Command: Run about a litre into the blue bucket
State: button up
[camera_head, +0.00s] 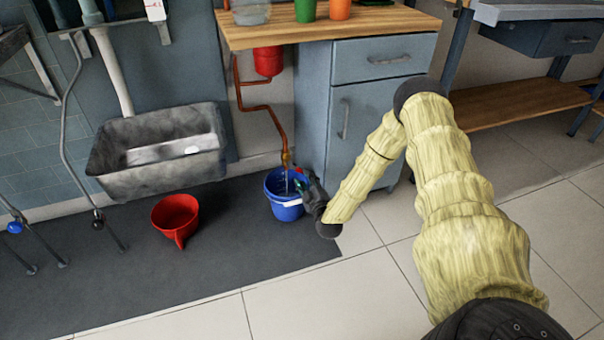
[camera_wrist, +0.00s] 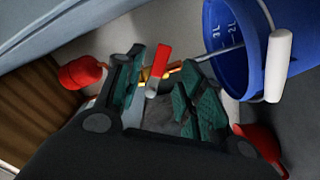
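The blue bucket (camera_head: 288,211) stands upright on the dark mat under a brass tap (camera_head: 286,160) on a copper pipe. In the wrist view the bucket (camera_wrist: 230,55) shows 2L and 3L marks and a white grip on its handle. A thin grey-blue streak (camera_wrist: 218,53) runs from the tap into the bucket and looks like water. The water level inside is hidden. The tap's red lever (camera_wrist: 158,65) shows in the gap between my fingers. My gripper (camera_wrist: 166,88) is open, close beside the tap and bucket; I cannot tell whether a finger touches the lever.
A red funnel-like vessel (camera_head: 175,217) sits on the mat (camera_head: 120,280) to the left. A grey sink (camera_head: 158,165) hangs behind it. A grey cabinet (camera_head: 365,125) under a wooden counter (camera_head: 320,28) stands behind my gripper. A red tank (camera_head: 268,61) hangs above the tap. Tiled floor in front is clear.

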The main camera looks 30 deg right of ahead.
aim_at(301, 171)
jog(key=shift+b+x, duration=0.85)
jog(key=shift+x, duration=1.95)
